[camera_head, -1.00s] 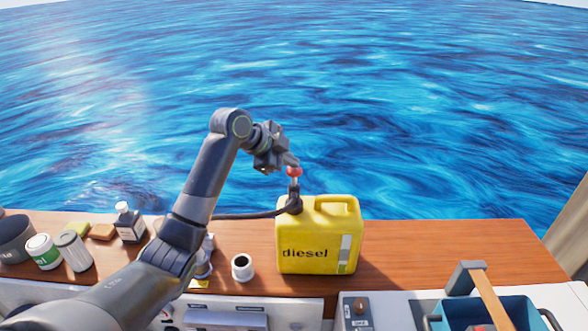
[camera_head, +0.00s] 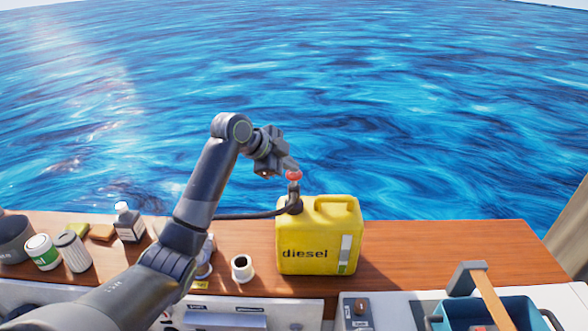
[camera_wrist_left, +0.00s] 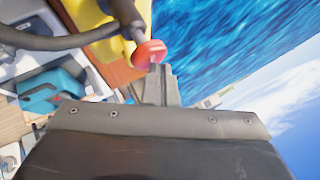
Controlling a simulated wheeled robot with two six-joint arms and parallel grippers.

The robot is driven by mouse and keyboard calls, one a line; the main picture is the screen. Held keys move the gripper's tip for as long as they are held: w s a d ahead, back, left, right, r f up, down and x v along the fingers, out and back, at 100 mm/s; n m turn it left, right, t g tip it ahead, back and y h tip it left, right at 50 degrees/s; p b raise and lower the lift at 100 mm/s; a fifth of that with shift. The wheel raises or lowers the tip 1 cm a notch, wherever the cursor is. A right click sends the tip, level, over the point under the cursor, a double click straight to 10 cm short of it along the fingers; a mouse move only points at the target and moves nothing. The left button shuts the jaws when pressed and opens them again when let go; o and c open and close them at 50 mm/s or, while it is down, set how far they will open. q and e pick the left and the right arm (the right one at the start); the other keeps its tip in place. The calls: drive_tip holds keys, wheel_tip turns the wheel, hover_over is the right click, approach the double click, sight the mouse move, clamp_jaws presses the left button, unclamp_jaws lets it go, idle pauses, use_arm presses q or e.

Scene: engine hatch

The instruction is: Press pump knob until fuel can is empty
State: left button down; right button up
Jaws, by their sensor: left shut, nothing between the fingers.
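The yellow fuel can (camera_head: 305,232) marked "diesel" stands upright on the wooden top. A pale gauge strip (camera_head: 345,253) on its front shows a little green at the bottom. The red pump knob (camera_head: 294,175) sits on a short stem above the can's black cap, and a dark hose (camera_head: 245,215) runs left from it. My left gripper (camera_head: 291,164) is shut and empty, its tips at the top of the knob. In the left wrist view the red knob (camera_wrist_left: 148,53) lies right at the closed fingertips (camera_wrist_left: 160,72). My right gripper is not in view.
A white cup (camera_head: 242,268) stands left of the can. A bottle (camera_head: 129,224) and several containers stand further left. A blue bin (camera_head: 480,312) with a hammer (camera_head: 485,290) is at front right. The wooden top right of the can is clear.

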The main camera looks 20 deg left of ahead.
sight(290, 174)
use_arm(q)
drive_tip(key=shift+f+b, duration=0.3)
drive_tip(key=shift+f, duration=0.6)
idle(0.4)
drive_tip(key=shift+r, duration=0.15)
drive_tip(key=shift+r+p, duration=1.9)
drive_tip(key=shift+r, duration=0.05)
drive_tip(key=shift+w, duration=0.1)
wheel_tip(290, 174, up, 5)
drive_tip(key=p, duration=0.4)
